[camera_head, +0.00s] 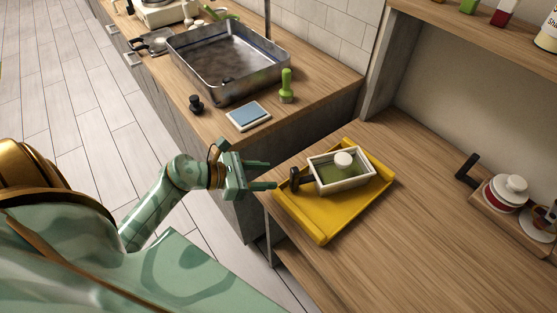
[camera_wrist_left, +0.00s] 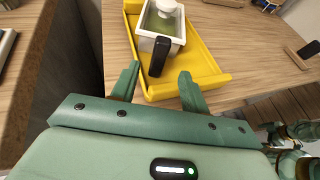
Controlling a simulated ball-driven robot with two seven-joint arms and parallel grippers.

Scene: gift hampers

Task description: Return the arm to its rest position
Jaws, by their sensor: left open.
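My left gripper (camera_head: 262,175) is open and empty, just left of the yellow tray (camera_head: 327,223), at the counter's front edge. My left arm comes in from the left. In the left wrist view the two fingers (camera_wrist_left: 159,84) stand apart, with the tray (camera_wrist_left: 206,67) just beyond them. On the tray is a white rectangular box (camera_head: 348,184) with a green inside and a white round knob-like thing (camera_head: 343,160) in it. A black-handled item (camera_head: 294,180) stands at the box's near left side; in the wrist view its dark handle (camera_wrist_left: 159,57) is beyond the fingertips.
A metal sink basin (camera_head: 229,62) is on the back counter, with a blue-topped pad (camera_head: 249,116), a green brush (camera_head: 286,87) and a black knob-like item (camera_head: 196,103) nearby. A wooden board with red-and-white crockery (camera_head: 505,193) is at right. The counter's middle (camera_head: 430,220) is clear.

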